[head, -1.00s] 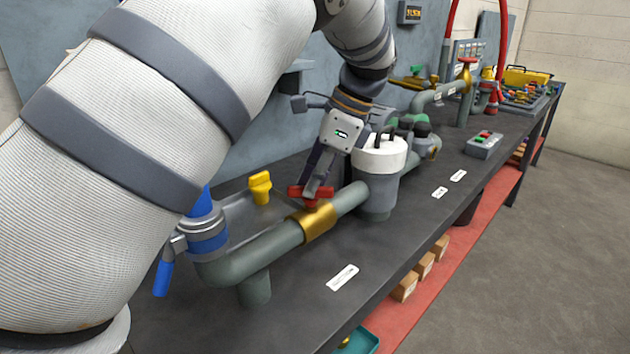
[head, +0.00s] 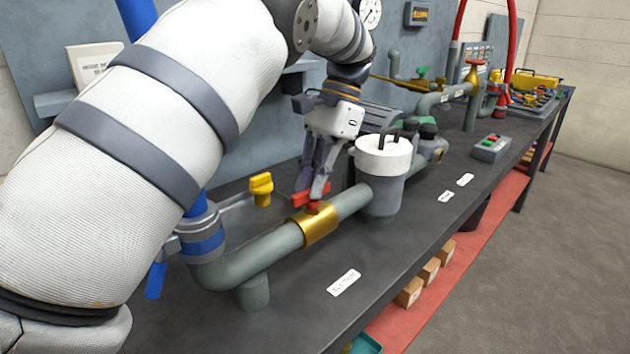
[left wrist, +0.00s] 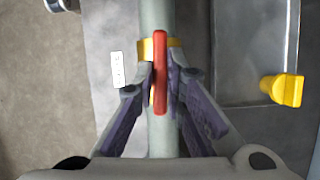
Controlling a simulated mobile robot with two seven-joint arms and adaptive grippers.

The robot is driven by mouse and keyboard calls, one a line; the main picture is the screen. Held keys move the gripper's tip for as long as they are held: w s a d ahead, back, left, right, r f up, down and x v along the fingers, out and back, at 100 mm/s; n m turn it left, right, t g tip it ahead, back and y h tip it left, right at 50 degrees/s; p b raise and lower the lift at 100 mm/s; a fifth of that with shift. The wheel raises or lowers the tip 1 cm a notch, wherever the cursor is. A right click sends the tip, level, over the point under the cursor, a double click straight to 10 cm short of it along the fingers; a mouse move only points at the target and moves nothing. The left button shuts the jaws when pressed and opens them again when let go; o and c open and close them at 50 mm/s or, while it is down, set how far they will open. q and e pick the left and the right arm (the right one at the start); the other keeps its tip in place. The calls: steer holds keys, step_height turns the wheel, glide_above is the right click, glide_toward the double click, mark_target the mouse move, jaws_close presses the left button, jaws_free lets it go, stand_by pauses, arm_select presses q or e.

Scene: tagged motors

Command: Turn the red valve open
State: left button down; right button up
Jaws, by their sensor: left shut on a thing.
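The red valve handle (head: 313,195) sits on top of a brass valve body (head: 318,225) in a grey-green pipe (head: 268,250) along the bench. My left gripper (head: 318,190) comes down on it from above and is shut on the red handle. In the left wrist view the red handle (left wrist: 160,72) lies between the two fingertips (left wrist: 161,80), lined up lengthwise with the pipe (left wrist: 157,20). The fingers and the handle cover part of the brass body (left wrist: 146,48). My right gripper is not in view.
A yellow handle (head: 261,188) stands behind the pipe. A white-topped canister (head: 384,158) stands close to the right of the valve. A blue lever (head: 155,280) is at the left pipe end. A control box (head: 489,148) sits further right. The bench front is mostly clear.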

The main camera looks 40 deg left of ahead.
arm_select(q)
steer(key=shift+f+n, duration=0.1)
steer(key=shift+n, duration=0.3)
steer(key=c, duration=1.7)
jaws_free()
steer(key=shift+o, duration=0.2)
